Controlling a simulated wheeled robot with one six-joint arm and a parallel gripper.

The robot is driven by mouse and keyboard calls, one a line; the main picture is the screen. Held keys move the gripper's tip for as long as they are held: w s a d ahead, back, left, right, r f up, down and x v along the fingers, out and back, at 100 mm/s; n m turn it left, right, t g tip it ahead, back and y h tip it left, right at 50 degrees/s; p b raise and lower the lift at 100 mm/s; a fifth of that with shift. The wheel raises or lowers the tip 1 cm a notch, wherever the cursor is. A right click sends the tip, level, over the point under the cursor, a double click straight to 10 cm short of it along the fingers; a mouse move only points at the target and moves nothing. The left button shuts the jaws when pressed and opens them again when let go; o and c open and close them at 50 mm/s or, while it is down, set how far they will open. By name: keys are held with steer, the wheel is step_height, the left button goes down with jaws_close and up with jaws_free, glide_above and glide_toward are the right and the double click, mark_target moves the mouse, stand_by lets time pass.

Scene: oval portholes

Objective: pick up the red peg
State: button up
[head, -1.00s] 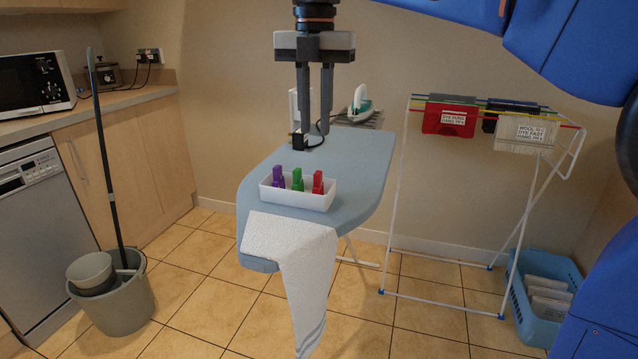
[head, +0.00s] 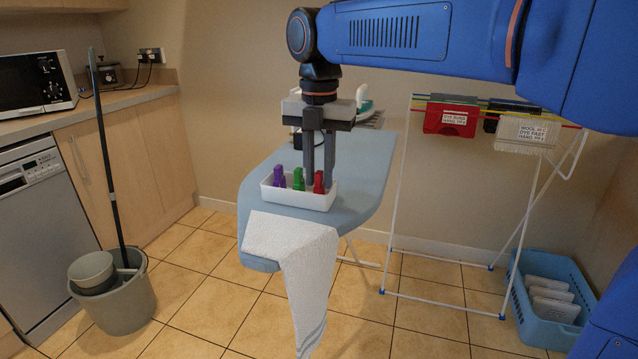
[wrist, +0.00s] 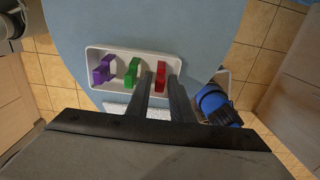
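The red peg (head: 319,182) stands upright at the right end of a white tray (head: 300,198) on the ironing board. In the wrist view the red peg (wrist: 160,75) shows between my fingertips. My gripper (head: 319,186) points down over the tray with its fingers apart, one on each side of the red peg. It is open; I cannot tell whether either finger touches the peg. The gripper's fingertips also show in the wrist view (wrist: 160,80).
A green peg (head: 298,179) and a purple peg (head: 279,176) stand left in the same tray. A white towel (head: 290,245) hangs over the board's (head: 362,165) front edge. A drying rack (head: 395,200) stands to the right. The board behind the tray is partly clear.

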steer(key=shift+f, duration=0.1)
jaws_close()
